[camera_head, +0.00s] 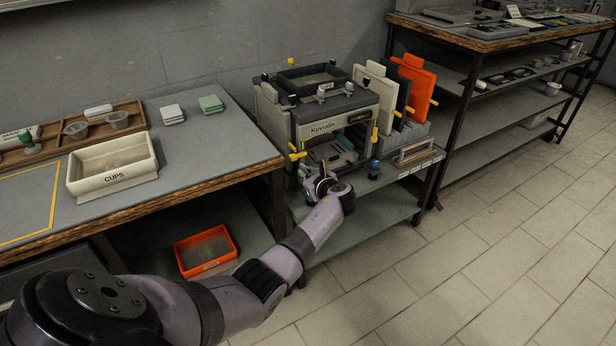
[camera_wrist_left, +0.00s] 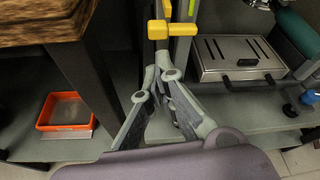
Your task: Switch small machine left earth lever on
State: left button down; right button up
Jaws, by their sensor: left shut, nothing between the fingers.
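The small machine (camera_head: 325,124), grey with a name label on its front, stands on the low table in the head view. A yellow lever (camera_head: 297,156) sticks out at its front left; its yellow handle (camera_wrist_left: 172,29) shows at the top of the left wrist view. My left gripper (camera_head: 305,172) is at the machine's front left, just below this lever. In the left wrist view its fingers (camera_wrist_left: 160,66) are closed together and empty, with the tips just short of the handle. I cannot tell whether they touch it. My right gripper is not in view.
An orange bin (camera_head: 205,250) sits on the shelf below. Upright boards, one orange (camera_head: 414,88), stand right of the machine. The tiled floor at the right is clear.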

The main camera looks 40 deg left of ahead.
pick_arm(q)
jog(key=shift+v, duration=1.2)
jog(key=shift+f, duration=0.1)
